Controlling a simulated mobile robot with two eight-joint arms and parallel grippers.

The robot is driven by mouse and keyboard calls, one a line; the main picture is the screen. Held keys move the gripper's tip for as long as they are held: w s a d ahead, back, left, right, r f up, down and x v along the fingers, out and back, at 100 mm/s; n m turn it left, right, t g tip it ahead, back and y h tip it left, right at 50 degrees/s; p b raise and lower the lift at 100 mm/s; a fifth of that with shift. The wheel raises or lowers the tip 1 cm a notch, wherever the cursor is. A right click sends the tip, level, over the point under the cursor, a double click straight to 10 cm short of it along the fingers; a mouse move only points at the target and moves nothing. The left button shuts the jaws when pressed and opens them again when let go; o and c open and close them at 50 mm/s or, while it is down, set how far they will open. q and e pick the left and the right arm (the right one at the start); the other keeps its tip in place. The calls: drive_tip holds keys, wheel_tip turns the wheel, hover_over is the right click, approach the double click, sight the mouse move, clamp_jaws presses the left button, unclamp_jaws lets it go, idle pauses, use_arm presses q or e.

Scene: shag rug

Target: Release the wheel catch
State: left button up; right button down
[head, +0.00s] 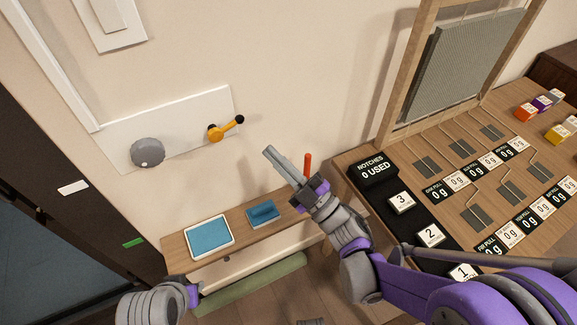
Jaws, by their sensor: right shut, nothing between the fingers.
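A white wall panel (190,108) carries a round grey knob-like wheel (148,152) with a small white dot, and an orange lever (225,129) with a black tip to its right. The lever points up and to the right. I cannot tell which part is the catch. My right gripper (270,153) is shut and empty, below and right of the lever and apart from it. A short orange-red stick (307,164) stands just behind its wrist; its base is hidden. My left gripper (192,295) shows only partly at the bottom left, and its fingers cannot be made out.
A narrow wooden shelf below the panel holds a blue-topped tray (210,238) and a blue block-like item (263,214). At right, a wooden table (375,215) bears number cards, labels and coloured cubes (541,103). A dark door stands at left.

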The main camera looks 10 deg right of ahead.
sight(239, 120)
drive_tip(key=x, duration=0.7)
drive_tip(key=shift+p, duration=0.35)
drive_tip(key=shift+w+a+r, duration=0.1)
drive_tip(key=shift+r, duration=0.1)
drive_tip(key=shift+r+n+g+p, duration=0.15)
drive_tip(key=shift+n+g+p, duration=0.2)
drive_tip(key=shift+n, duration=0.15)
drive_tip(key=shift+r, duration=0.1)
drive_tip(key=s+a+r+n+g+h+p, duration=0.1)
drive_tip(key=r+n+g+p, duration=0.4)
drive_tip(key=n+p, duration=0.5)
drive_tip(key=a+n+g+h, duration=0.1)
drive_tip(key=a, duration=0.1)
drive_tip(key=shift+a+n, duration=0.3)
drive_tip(key=shift+n, duration=0.1)
drive_tip(key=shift+s, duration=0.15)
